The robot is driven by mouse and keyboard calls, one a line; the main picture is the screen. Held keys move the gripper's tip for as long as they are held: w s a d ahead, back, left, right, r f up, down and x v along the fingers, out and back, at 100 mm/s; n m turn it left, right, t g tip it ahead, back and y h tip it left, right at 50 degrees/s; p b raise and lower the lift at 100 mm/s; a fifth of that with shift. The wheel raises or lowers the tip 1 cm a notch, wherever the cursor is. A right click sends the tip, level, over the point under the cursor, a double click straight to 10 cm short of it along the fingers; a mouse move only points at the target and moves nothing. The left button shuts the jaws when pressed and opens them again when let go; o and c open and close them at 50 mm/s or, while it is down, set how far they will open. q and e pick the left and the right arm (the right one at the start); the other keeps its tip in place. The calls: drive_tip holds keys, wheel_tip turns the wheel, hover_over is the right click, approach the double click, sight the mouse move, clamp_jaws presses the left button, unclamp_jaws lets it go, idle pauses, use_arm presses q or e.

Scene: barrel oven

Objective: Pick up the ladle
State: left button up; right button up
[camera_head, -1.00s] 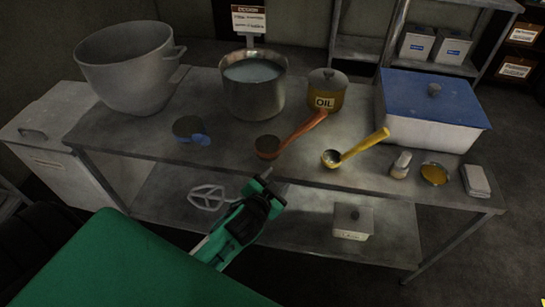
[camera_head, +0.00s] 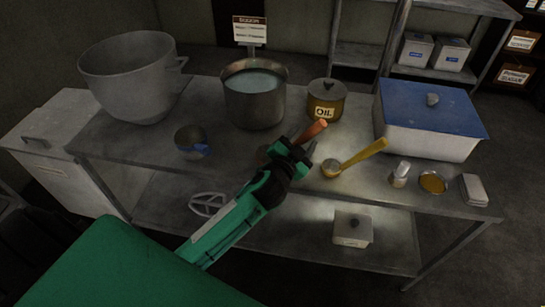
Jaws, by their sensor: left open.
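My left gripper (camera_head: 303,145) is open, with its fingers over the orange-handled ladle (camera_head: 313,129) on the steel table. The gripper hides much of that ladle; the handle's end shows beyond the fingers and part of the dark bowl shows to their left. I cannot tell whether the fingers touch the handle. A yellow-handled ladle (camera_head: 362,154) lies just to the right, its bowl toward the table's front edge. A dark cup with a blue handle (camera_head: 190,141) lies to the left. My right gripper is not in view.
The steel table (camera_head: 230,160) also holds a large grey pot (camera_head: 130,80), a pot of liquid (camera_head: 254,105), an oil pot (camera_head: 325,105) and a blue-lidded box (camera_head: 425,145). Small items, including an amber dish (camera_head: 433,182), sit at the front right. A whisk-like tool (camera_head: 207,203) and lidded box (camera_head: 352,230) are on the lower shelf.

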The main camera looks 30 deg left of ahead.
use_arm(q)
drive_tip(key=w, duration=0.2)
drive_tip(key=w+d+p, duration=0.1)
drive_tip(key=w, duration=0.1)
drive_tip(key=shift+w, duration=0.45)
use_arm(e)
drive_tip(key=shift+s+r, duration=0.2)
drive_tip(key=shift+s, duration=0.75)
use_arm(q)
drive_tip(key=shift+c, duration=0.4)
clamp_jaws()
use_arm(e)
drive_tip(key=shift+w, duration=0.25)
